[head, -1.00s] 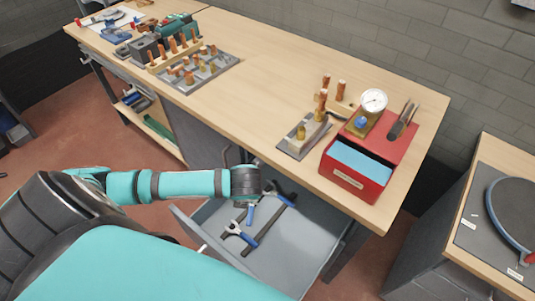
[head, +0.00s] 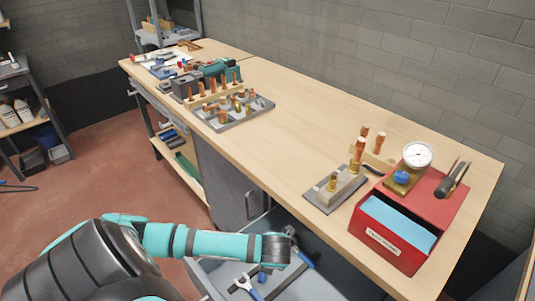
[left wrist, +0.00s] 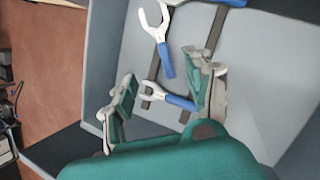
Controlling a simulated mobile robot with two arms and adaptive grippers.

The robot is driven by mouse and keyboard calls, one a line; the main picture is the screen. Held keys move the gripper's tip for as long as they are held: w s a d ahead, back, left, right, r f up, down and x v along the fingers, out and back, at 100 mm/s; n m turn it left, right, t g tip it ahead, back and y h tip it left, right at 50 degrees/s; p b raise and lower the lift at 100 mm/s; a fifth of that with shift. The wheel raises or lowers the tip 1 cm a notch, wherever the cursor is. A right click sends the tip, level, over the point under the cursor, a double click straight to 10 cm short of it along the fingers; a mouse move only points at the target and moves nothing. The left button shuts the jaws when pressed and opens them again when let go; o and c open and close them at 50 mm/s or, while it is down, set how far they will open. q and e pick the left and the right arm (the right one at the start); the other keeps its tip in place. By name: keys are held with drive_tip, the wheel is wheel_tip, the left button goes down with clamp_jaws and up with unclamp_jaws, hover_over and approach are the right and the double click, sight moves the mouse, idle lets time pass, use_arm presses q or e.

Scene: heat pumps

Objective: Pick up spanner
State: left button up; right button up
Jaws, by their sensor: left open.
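Several spanners with pale open-ended jaws and blue handles lie in the open grey drawer (head: 208,277). In the left wrist view, one spanner (left wrist: 180,102) lies between my open left gripper's fingers (left wrist: 160,88), its forked jaw near the left finger and its handle near the right finger. I cannot tell whether they touch. Another spanner (left wrist: 166,58) lies just beyond the fingers. In the head view, a spanner (head: 255,293) shows below my left wrist, which hangs over the drawer; the fingers there are mostly hidden. My right gripper is not in view.
Dark bars lie under the spanners. The wooden workbench (head: 290,120) stands above the drawer, bearing a red box (head: 390,238) with a gauge (head: 417,155), a grey fitting block (head: 335,190) and a rack of copper parts (head: 235,112). The drawer walls stand close around my gripper.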

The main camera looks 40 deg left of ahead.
use_arm(q)
drive_tip(key=x, duration=1.4)
drive_tip(key=shift+d+b, duration=0.25)
drive_tip(key=shift+b, duration=0.1)
drive_tip(key=shift+c, duration=0.4)
clamp_jaws()
